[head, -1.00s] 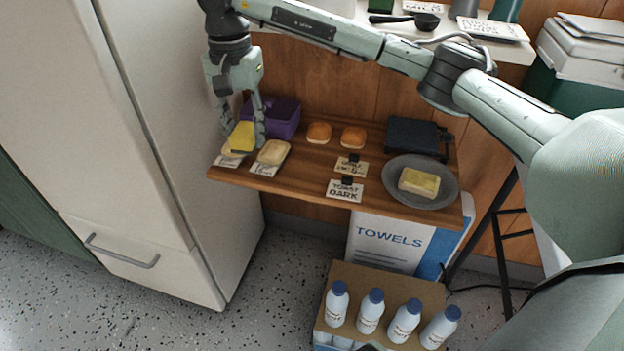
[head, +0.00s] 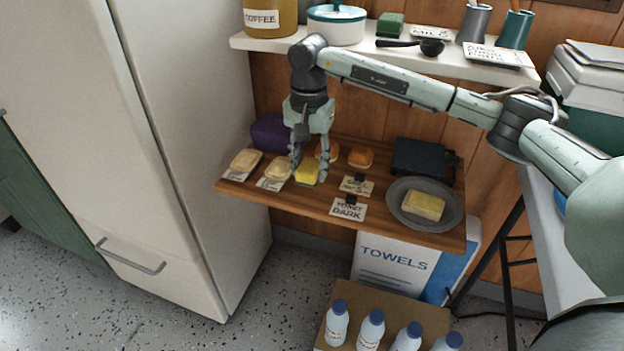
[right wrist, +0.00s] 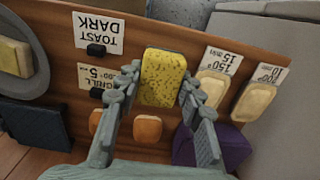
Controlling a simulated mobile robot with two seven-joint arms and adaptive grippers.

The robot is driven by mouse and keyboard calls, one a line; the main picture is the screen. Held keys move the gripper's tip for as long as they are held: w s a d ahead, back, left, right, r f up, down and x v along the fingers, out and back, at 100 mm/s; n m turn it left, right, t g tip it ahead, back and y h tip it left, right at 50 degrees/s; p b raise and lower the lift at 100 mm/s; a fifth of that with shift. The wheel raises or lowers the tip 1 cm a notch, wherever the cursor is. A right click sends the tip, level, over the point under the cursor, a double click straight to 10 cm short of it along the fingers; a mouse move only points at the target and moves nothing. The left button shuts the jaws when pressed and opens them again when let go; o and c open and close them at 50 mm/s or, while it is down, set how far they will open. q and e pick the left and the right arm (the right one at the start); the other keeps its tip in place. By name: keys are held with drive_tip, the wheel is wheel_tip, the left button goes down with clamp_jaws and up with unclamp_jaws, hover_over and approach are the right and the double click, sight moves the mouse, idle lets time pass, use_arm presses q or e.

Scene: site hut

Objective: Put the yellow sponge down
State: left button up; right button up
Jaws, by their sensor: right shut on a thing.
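The yellow sponge (head: 307,173) is between the fingers of my right gripper (head: 309,168), which is shut on it. They are over the middle of the wooden shelf (head: 270,198), right of the two pale bread pieces (head: 246,159) (head: 278,169) and in front of the orange-brown buns (head: 360,157). In the right wrist view the sponge (right wrist: 163,77) sits between both fingers, its speckled broad face showing. Whether it touches the shelf I cannot tell. My left gripper is not in view.
Cards lie by the bread, and "TOAST DARK" (head: 348,208) and grill (head: 357,186) cards lie right of the sponge. A grey plate (head: 398,212) with a yellow slab (head: 423,206), a dark appliance (head: 418,158) and a purple bin (head: 269,133) are nearby. The fridge (head: 190,130) stands left.

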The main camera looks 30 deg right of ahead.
sight(312, 165)
drive_tip(key=shift+s+d+f, duration=0.1)
drive_tip(key=shift+d+f, duration=0.2)
drive_tip(key=shift+f, duration=1.9)
drive_tip(key=shift+f, duration=0.15)
drive_tip(key=o, duration=1)
drive_tip(key=shift+r, duration=3.95)
